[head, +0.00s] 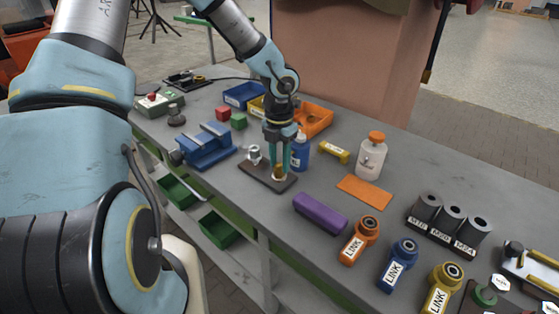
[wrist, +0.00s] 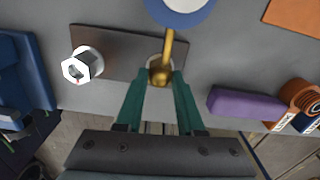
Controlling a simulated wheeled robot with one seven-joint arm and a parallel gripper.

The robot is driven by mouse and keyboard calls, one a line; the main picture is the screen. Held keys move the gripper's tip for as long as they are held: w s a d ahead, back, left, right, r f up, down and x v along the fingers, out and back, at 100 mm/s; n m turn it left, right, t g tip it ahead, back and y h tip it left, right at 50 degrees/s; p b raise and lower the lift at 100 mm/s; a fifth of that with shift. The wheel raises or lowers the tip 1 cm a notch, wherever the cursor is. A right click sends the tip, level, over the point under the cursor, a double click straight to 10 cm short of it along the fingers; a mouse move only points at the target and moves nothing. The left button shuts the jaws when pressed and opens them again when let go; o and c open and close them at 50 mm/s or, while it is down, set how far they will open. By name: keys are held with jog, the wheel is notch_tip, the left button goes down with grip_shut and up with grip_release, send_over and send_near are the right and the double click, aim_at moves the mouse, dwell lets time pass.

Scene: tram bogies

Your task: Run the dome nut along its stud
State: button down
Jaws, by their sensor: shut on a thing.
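A dark base plate (head: 254,172) lies on the grey bench, also in the wrist view (wrist: 118,45). A pale round seat near its right end has a brass-coloured piece (wrist: 160,72) over it, apparently the dome nut, with a narrow brass bar reaching away from my gripper. My gripper (wrist: 161,80) points down with its teal fingers shut on this brass piece; in the head view it shows low between the fingertips (head: 279,172). The stud under it is hidden. A silver hex piece (wrist: 82,65) stands on a round boss at the plate's left end, apart from my fingers.
A blue bottle (head: 299,152) stands close behind my gripper. A blue vise (head: 208,146) is left of the plate, and a purple block (head: 319,212) lies to the right. A yellow block (head: 333,152), an orange mat (head: 363,190) and a white jar (head: 371,160) are farther right.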

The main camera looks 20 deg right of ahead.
aim_at(279, 166)
jog(key=m, duration=0.3)
jog(key=shift+w+r+m, duration=0.1)
jog(key=shift+m, duration=2)
jog(key=shift+m, duration=0.3)
jog(key=c, duration=0.5)
grip_release()
notch_tip(279, 166, up, 11)
jog(key=shift+f, duration=0.15)
